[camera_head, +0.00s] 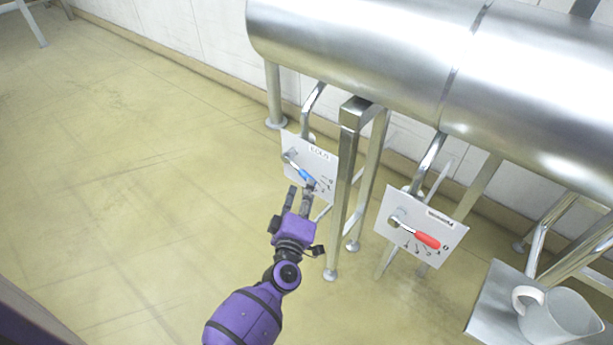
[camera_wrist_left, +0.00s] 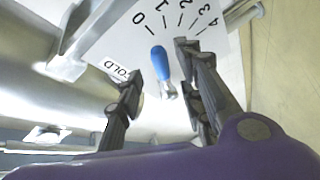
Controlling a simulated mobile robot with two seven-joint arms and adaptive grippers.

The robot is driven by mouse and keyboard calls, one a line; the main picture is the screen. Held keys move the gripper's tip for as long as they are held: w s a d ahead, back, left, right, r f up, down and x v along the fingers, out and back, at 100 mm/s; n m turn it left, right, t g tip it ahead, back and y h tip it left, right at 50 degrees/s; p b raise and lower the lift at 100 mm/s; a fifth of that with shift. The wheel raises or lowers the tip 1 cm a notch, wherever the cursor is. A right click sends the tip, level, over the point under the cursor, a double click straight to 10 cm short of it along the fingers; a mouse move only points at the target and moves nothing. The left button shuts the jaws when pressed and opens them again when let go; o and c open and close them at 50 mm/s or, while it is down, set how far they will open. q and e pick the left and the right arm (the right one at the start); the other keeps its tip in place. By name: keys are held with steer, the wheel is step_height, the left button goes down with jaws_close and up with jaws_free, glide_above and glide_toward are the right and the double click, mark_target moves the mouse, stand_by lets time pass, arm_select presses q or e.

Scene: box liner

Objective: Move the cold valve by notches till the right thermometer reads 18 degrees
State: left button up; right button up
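The cold valve's blue lever (camera_head: 305,174) sits on a white plate (camera_head: 318,158) under the steel tank, and the plate reads COLD in the left wrist view. There the blue lever (camera_wrist_left: 160,63) points toward the 0 and 1 end of the scale; its exact notch is hard to tell. My left gripper (camera_head: 299,196) is at the lever's free end in the head view. In the left wrist view its fingers (camera_wrist_left: 158,66) are apart, one on each side of the lever, with gaps showing. No thermometer is in view. My right gripper is not in view.
A second white plate (camera_head: 395,235) with a red lever (camera_head: 427,240) is to the right. The steel tank (camera_head: 350,50) hangs above both, with metal legs (camera_head: 342,200) between the plates. A white jug (camera_head: 560,318) stands at lower right. The floor at left is clear.

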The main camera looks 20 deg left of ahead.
arm_select(q)
steer(key=w, duration=0.4)
steer(key=w+a, duration=0.1)
steer(key=shift+w, duration=0.4)
jaws_close()
